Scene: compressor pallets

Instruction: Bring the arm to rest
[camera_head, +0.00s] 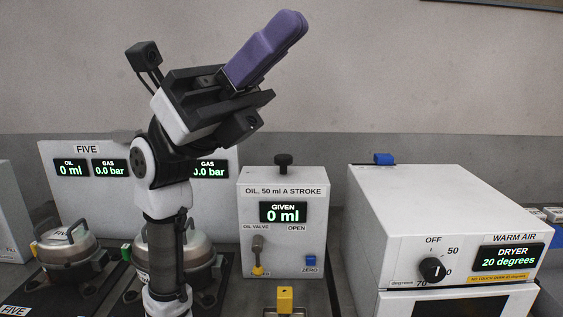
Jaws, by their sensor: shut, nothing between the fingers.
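My gripper (290,27) is raised high in the middle of the view, tilted up to the right. Its purple fingers are shut together with nothing between them. It is in free air, in front of the back wall and touching nothing. My arm rises below it from the lower left and hides part of the panel and a pot behind.
A white panel marked FIVE (87,149) stands at left, with a lidded metal pot (66,254) before it. The oil box (284,230) reads 0 ml. The warm-air dryer (400,215) at right reads 20 degrees. A yellow block (285,299) is at the bottom.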

